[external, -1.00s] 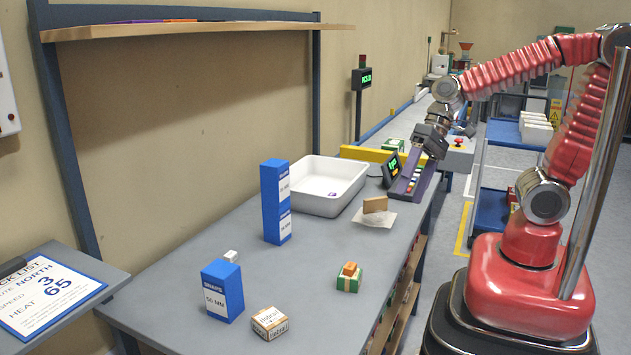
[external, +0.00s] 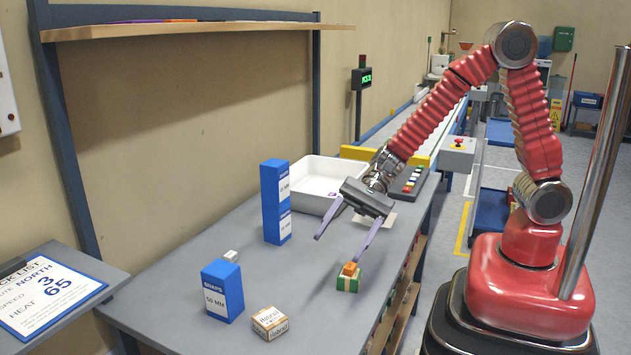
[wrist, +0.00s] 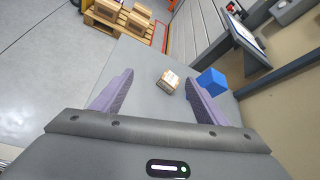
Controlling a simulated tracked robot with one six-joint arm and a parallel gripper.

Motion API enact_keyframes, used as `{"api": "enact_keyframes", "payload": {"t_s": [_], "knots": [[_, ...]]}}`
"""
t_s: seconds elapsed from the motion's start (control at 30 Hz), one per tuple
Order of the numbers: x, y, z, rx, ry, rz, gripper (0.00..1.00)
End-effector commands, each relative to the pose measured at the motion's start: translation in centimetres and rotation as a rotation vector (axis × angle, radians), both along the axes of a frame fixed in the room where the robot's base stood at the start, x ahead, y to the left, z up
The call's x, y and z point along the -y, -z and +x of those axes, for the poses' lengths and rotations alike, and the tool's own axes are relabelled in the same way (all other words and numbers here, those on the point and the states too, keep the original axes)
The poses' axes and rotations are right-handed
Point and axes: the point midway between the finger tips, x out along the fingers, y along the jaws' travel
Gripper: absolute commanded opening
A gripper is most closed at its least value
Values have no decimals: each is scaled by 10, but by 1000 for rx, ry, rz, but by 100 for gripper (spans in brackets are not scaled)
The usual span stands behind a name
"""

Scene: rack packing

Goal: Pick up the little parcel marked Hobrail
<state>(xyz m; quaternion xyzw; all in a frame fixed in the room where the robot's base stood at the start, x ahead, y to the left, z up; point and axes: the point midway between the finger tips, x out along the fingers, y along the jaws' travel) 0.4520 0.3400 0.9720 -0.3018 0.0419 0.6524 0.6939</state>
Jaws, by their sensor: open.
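The little parcel marked Hobrail (external: 269,323) is a small tan and white box on the near end of the grey table, right of the short blue box. It also shows in the wrist view (wrist: 168,81), ahead between the fingers and nearer the right one. My gripper (external: 338,249) is open and empty, with two long purple fingers spread wide. It hangs over the table, farther along it than the parcel and well apart from it. One fingertip appears close to the small green box with an orange block (external: 348,277); I cannot tell whether they touch.
The short blue box (external: 223,291) stands close beside the parcel. A tall blue stack (external: 276,202), a small white block (external: 230,256) and a white bin (external: 310,167) are farther back. The table's right edge is near the parcel.

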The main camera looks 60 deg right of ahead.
Motion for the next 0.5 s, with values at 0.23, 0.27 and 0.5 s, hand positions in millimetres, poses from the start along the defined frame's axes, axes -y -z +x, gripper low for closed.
{"api": "enact_keyframes", "payload": {"t_s": [0.23,0.27,0.5], "knots": [[-27,47,32,-199,185,100,67],[-29,53,36,-220,208,110,67],[-39,89,55,-339,344,164,67]]}}
